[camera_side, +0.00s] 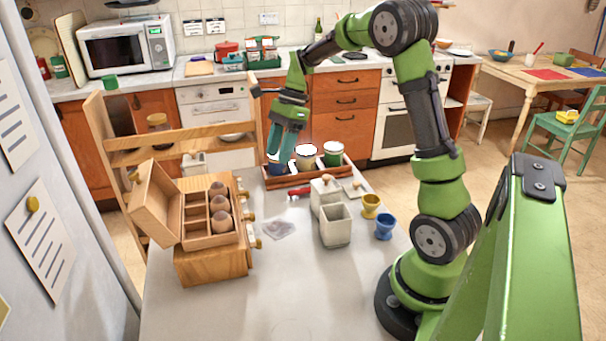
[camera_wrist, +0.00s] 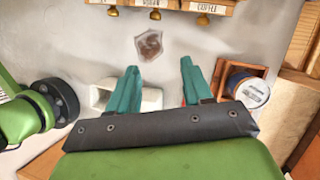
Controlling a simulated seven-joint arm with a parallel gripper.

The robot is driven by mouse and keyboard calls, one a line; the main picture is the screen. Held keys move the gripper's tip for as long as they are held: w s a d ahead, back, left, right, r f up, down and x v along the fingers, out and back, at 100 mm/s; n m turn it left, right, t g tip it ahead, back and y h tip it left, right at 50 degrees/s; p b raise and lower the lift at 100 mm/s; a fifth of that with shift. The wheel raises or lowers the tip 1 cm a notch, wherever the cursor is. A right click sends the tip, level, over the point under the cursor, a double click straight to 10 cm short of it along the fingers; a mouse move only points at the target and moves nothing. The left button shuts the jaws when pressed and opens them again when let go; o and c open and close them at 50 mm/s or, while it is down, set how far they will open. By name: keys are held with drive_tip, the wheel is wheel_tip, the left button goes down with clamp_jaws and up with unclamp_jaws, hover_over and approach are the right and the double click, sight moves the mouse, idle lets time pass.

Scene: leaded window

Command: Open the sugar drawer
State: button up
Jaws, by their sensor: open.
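The wooden drawer unit (camera_side: 212,265) stands at the left of the worktop, with brass knobs along its right side. In the wrist view its row of small drawer fronts shows at the top edge. The sugar drawer (camera_wrist: 150,5) is the middle one, with its label partly cut off and a brass knob (camera_wrist: 155,15). The drawers look flush in the wrist view. My gripper (camera_side: 280,168) is open and empty, over the jar tray behind the unit and apart from the knobs. Its teal fingers (camera_wrist: 159,68) point toward the drawer fronts in the wrist view.
An open box with round brown items (camera_side: 221,222) sits on the unit. A jar tray (camera_side: 310,178) is below my gripper. A pale canister (camera_side: 335,228), yellow cup (camera_side: 371,206) and blue cup (camera_side: 384,227) stand to the right. A small packet (camera_side: 280,229) lies before the drawers.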

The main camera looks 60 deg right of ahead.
drive_tip(key=a+f+m, duration=0.1)
drive_tip(key=a+f, duration=0.2)
drive_tip(key=f, duration=0.1)
drive_tip(key=w+a+f+m, duration=0.1)
drive_tip(key=a+f, duration=0.1)
drive_tip(key=f, duration=0.2)
drive_tip(key=w+a+f+m, duration=0.1)
drive_tip(key=a+f+m, duration=0.1)
drive_tip(key=f, duration=0.3)
drive_tip(key=shift+w+a+y, duration=0.15)
drive_tip(key=shift+a+y, duration=0.25)
drive_tip(key=shift+a, duration=0.4)
drive_tip(key=shift+c, duration=0.5)
